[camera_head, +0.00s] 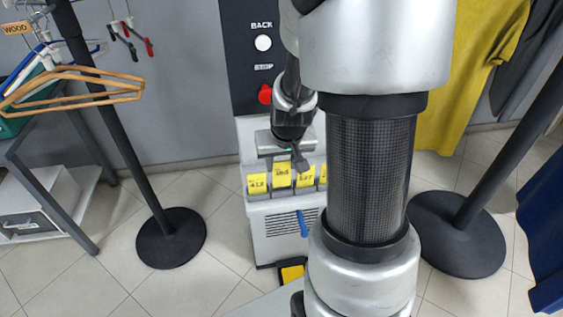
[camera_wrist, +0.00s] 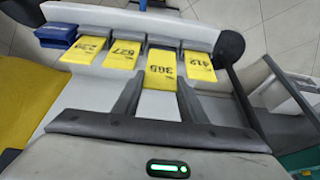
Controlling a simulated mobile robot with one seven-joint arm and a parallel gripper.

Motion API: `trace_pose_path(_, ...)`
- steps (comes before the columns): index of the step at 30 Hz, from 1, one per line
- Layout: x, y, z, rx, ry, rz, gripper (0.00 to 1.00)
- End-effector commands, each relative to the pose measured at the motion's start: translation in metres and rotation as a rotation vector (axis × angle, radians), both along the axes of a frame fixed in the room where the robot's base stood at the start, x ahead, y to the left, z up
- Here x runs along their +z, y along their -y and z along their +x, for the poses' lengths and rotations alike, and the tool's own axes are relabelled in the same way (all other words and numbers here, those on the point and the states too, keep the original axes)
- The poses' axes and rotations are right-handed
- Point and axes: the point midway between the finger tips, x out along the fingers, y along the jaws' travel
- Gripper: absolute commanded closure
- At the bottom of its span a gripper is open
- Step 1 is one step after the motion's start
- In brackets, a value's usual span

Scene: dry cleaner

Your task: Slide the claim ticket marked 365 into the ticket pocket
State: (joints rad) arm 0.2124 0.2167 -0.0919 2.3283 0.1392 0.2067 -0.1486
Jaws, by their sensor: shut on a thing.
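The yellow claim ticket marked 365 (camera_wrist: 162,68) lies between my gripper's two fingers (camera_wrist: 160,78) in the wrist view, and the gripper is shut on it. Its far end meets the third grey pocket from the left (camera_wrist: 161,44); I cannot tell how deep it sits. In the head view my gripper (camera_head: 300,163) is just in front of the row of pockets, and the held ticket (camera_head: 282,172) shows beside it, standing higher than its neighbours. Other yellow tickets sit in the pockets alongside: 412 (camera_wrist: 199,66), 527 (camera_wrist: 122,54) and one partly unreadable (camera_wrist: 83,49).
The pockets are on a light grey cabinet (camera_head: 276,240) with a black panel (camera_head: 252,85) above. A blue part (camera_head: 304,223) is low on its front. Black rail stands (camera_head: 171,237) (camera_head: 456,234) flank it. Wooden hangers (camera_head: 85,84) hang at left, a yellow garment (camera_head: 440,120) at right.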

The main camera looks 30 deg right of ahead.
Motion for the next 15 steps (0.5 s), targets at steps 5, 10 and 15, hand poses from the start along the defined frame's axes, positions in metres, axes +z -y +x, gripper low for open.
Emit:
trace_pose_path(5, 0.0002, 0.0000, 0.0000, 0.000, 0.000, 0.000, 0.57)
trace_pose_path(10, 0.0004, 0.0000, 0.0001, 0.000, 0.000, 0.000, 0.40)
trace_pose_path(15, 0.0003, -0.0001, 0.0000, 0.000, 0.000, 0.000, 0.40)
